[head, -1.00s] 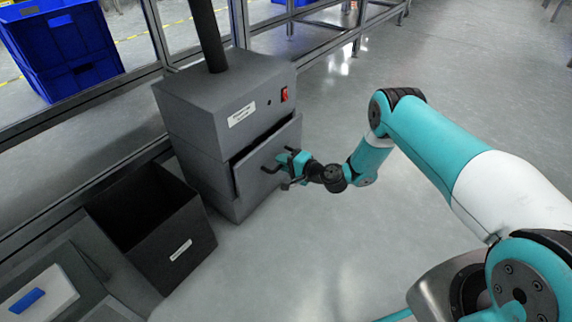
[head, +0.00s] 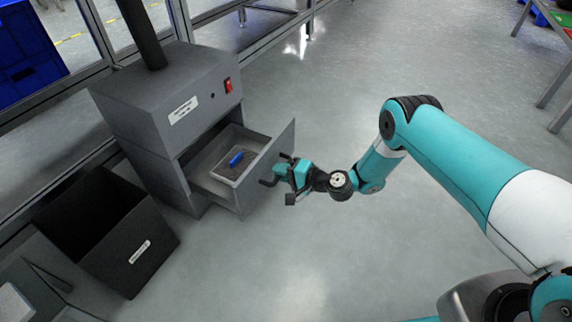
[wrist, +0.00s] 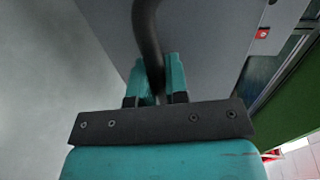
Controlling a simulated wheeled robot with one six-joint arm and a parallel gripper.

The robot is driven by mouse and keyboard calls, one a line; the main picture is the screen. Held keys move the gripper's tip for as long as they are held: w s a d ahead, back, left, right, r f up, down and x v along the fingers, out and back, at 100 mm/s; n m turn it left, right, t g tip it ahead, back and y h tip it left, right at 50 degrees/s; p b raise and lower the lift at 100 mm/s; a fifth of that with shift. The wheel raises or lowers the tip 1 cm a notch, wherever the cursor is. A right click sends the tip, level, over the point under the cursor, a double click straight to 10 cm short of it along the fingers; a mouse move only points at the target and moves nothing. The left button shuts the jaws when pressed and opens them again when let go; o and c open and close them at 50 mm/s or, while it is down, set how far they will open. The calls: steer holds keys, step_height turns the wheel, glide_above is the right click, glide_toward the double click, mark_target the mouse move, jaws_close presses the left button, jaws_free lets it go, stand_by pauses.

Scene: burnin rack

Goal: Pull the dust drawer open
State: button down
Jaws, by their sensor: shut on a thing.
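The dust drawer (head: 247,196) is a grey drawer in the lower part of a dark grey cabinet (head: 165,95). It stands well out of the cabinet in the head view, and its inside shows. A light tray or pad (head: 228,173) lies in it with a small blue item (head: 236,159). My gripper (head: 284,171) is at the drawer's front, shut on its dark bar handle (head: 268,183). In the wrist view the handle (wrist: 147,40) runs between my two teal fingers (wrist: 156,90), with the grey drawer front behind it.
A black open bin (head: 110,235) with a white label stands on the floor left of the drawer. A red switch (head: 228,86) is on the cabinet's upper front. Blue crates (head: 28,45) stand at the far left.

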steer(key=shift+w+d, duration=0.1)
steer(key=shift+d, duration=0.05)
steer(key=c, duration=1.1)
jaws_free()
steer(key=p+v, duration=0.8)
steer(key=v, duration=0.9)
steer(key=shift+s+d+f, duration=0.1)
steer(key=shift+s, duration=0.15)
